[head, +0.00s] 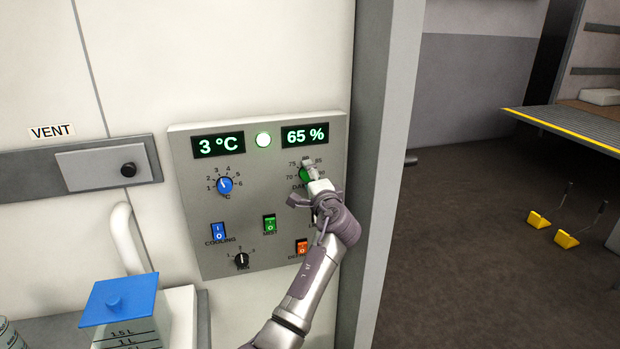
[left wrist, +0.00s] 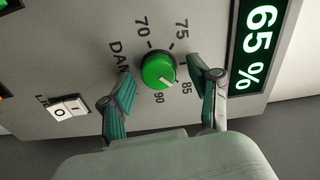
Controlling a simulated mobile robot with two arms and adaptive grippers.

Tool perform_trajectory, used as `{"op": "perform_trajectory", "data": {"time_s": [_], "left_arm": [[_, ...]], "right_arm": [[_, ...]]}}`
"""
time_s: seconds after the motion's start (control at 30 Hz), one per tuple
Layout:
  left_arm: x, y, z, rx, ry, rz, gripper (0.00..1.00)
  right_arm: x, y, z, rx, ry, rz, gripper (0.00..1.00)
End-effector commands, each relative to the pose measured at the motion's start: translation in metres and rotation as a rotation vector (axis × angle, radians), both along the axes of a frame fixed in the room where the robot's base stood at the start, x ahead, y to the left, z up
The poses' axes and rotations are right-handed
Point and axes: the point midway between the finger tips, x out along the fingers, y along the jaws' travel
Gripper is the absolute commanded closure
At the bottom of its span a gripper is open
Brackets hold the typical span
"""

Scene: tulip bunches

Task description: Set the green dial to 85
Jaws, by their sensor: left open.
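The green dial (head: 304,174) sits on the grey control panel (head: 207,260) under the 65 % display (head: 304,135). In the head view my left gripper (head: 311,172) partly covers it. In the left wrist view the green dial (left wrist: 158,70) lies between the two open fingers of my left gripper (left wrist: 164,88), with a gap on each side. Its white mark points to the lower right, towards the 85 side of the scale, near between 85 and 90. One finger hides part of the scale between 75 and 85. My right gripper is not in view.
A blue dial (head: 225,185), a blue switch (head: 218,231), a green switch (head: 270,223), an orange switch (head: 302,246) and a black fan knob (head: 242,259) share the panel. A white switch (left wrist: 68,108) is near the dial. A blue-lidded container (head: 120,300) stands lower left.

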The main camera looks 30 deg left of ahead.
Motion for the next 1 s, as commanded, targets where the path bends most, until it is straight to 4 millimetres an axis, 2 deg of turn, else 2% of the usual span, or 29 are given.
{"op": "perform_trajectory", "data": {"time_s": [0.17,0.6,0.8,1.0], "left_arm": [[-0.009,-0.012,-0.001,0.000,0.000,-0.003,0.38],[-0.065,-0.078,-0.001,-0.001,0.000,-0.002,0.38],[-0.076,-0.090,0.000,0.001,-0.001,-0.001,0.38],[-0.077,-0.092,0.000,0.001,-0.001,-0.001,0.38]], "right_arm": [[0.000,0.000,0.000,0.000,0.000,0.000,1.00],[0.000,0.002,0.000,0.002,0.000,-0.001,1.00],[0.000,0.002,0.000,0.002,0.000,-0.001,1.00],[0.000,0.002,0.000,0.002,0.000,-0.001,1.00]]}}
